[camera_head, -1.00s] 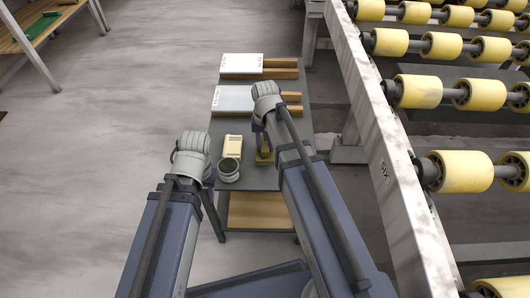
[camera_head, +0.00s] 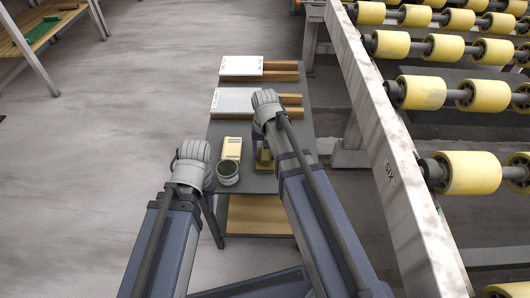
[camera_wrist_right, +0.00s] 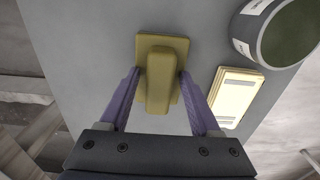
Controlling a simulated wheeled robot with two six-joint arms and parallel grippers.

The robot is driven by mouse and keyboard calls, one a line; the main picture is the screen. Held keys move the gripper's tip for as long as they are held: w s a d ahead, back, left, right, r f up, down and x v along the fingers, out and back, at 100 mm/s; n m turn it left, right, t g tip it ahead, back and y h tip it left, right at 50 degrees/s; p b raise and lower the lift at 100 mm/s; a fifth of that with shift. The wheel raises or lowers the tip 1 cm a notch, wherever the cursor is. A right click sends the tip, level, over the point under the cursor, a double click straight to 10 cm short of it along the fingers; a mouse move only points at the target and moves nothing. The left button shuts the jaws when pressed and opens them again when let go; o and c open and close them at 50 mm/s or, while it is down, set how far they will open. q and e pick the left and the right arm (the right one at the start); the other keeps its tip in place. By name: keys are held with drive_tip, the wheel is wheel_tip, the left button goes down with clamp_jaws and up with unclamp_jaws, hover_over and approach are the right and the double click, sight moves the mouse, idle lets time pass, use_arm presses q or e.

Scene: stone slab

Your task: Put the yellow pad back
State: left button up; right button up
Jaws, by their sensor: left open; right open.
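The yellow pad (camera_wrist_right: 160,62), a flat yellow block with a raised grip on top, lies on the dark grey table. In the head view the yellow pad (camera_head: 264,157) is partly hidden by my right arm. My right gripper (camera_wrist_right: 158,88) is open, with one finger on each side of the pad's raised grip; I cannot tell whether they touch it. In the head view my right gripper (camera_head: 263,135) is mostly hidden by its wrist. My left gripper (camera_head: 192,165) is at the table's left edge, its fingers hidden by its own arm.
A cup-like container (camera_head: 228,173) and a pale yellow box (camera_head: 232,148) stand left of the pad. White-covered boards (camera_head: 242,66) with wooden pieces lie at the table's far end. A roller conveyor (camera_head: 440,92) is on the right. Open floor (camera_head: 120,130) is on the left.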

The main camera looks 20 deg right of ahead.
sight(265, 152)
drive_tip(key=shift+r, duration=0.1)
wheel_tip(265, 152, up, 12)
drive_tip(key=p, duration=1.2)
drive_tip(key=s+a+n+h, duration=0.1)
drive_tip(key=s+a+n, duration=0.6)
drive_tip(key=s+a, duration=0.3)
drive_tip(key=s, duration=0.4)
drive_tip(key=shift+a, duration=0.2)
drive_tip(key=shift+r, duration=0.1)
